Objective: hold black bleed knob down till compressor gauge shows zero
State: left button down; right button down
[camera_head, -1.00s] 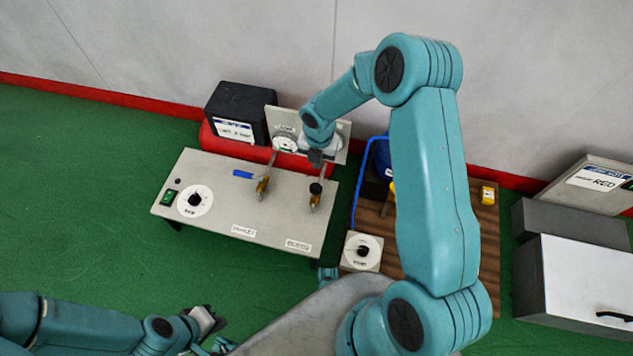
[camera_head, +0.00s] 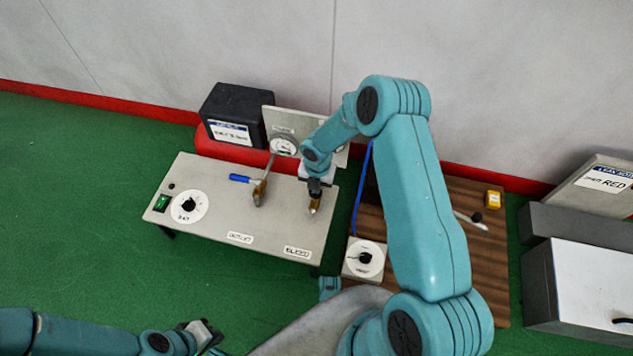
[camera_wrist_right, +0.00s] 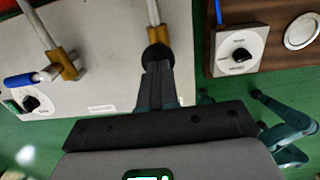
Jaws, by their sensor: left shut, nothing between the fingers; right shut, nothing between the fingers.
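The black bleed knob (camera_wrist_right: 157,56) tops a brass valve (camera_head: 314,206) above the "BLEED" label on the compressor panel (camera_head: 215,235). My right gripper (camera_head: 315,187) is shut and directly above the valve. In the right wrist view its fingertips (camera_wrist_right: 158,70) meet or overlap the knob; I cannot tell whether it is pressed down. In the head view the gripper hides the knob. The round white gauge (camera_head: 284,146) stands on an upright plate behind; its reading is too small to tell. My left gripper (camera_head: 212,336) is low at the bottom left, away from the panel.
A blue-handled outlet valve (camera_head: 259,191) is left of the bleed valve. A dial (camera_head: 188,206) and green switch (camera_head: 162,203) are at the panel's left. A black box (camera_head: 232,108) and red tank (camera_head: 225,149) lie behind. A wooden board with another dial (camera_head: 364,258) is to the right.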

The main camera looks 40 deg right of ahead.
pick_arm(q)
jog(key=shift+f, duration=0.1)
pick_arm(e)
jog(key=shift+f, duration=0.25)
jog(key=shift+f+b, duration=0.65)
jog(key=shift+f, duration=0.25)
pick_arm(q)
jog(key=shift+w+a+f, duration=0.1)
jog(key=shift+a+f, duration=0.05)
jog(key=shift+f, duration=0.3)
pick_arm(e)
jog(key=shift+r, duration=0.1)
jog(key=shift+s+f, duration=0.2)
dwell(3.4)
